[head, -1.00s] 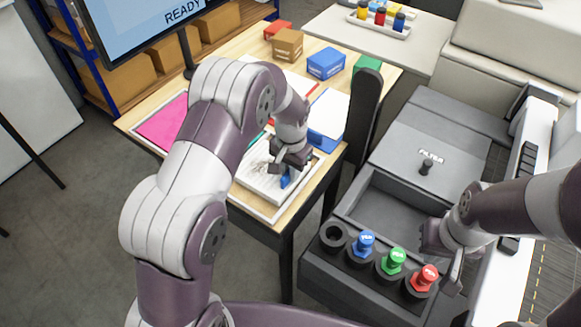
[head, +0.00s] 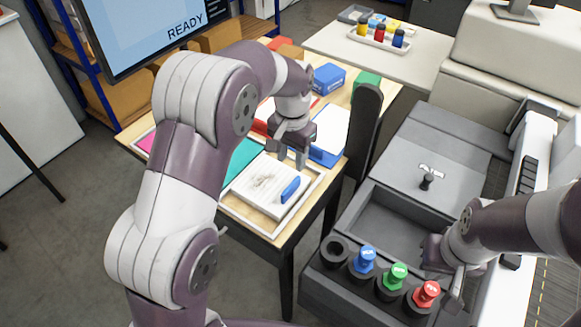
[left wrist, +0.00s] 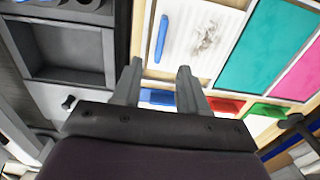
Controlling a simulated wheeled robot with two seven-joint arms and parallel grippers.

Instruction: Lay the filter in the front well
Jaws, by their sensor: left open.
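The filter (head: 251,183) is a white pleated panel with a dark smudge and a blue handle (head: 290,189) along its right side. It lies flat in a pale-framed tray (head: 276,222) on the wooden table. It also shows in the left wrist view (left wrist: 205,32). My left gripper (head: 291,158) is open and empty, above and just behind the filter, apart from it. The front well (head: 382,222) is an open, empty dark recess in the grey machine; it shows in the left wrist view too (left wrist: 68,50). My right gripper (head: 455,277) is by the well's right side; its finger gap is unclear.
A lidded section with a black knob (head: 426,182) lies behind the well. Blue (head: 364,260), green (head: 396,277) and red (head: 426,293) plugs stand along the machine's front. A dark upright post (head: 364,130) rises between table and machine. A teal sheet (head: 242,160) lies left of the filter.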

